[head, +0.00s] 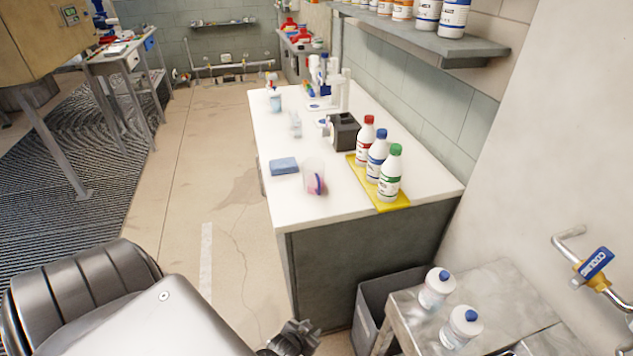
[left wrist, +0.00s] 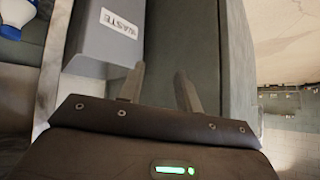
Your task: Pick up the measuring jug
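The measuring jug (head: 314,176) looks like a clear, see-through vessel with something pink in or on its lower part. It stands upright on the white worktop (head: 350,205), near the front edge, in the head view. My left gripper (head: 292,340) is at the bottom of the head view, low in front of the grey bench end and well away from the jug. In the left wrist view the two fingers of my left gripper (left wrist: 160,88) are apart with nothing between them. The jug is not in the left wrist view. My right gripper is not in view.
A blue sponge (head: 284,166) lies left of the jug. Red-, blue- and green-capped bottles (head: 377,158) stand on a yellow tray (head: 398,202) to its right, near a black device (head: 344,132). A grey waste bin (left wrist: 105,50) and a metal stand (head: 413,322) are below.

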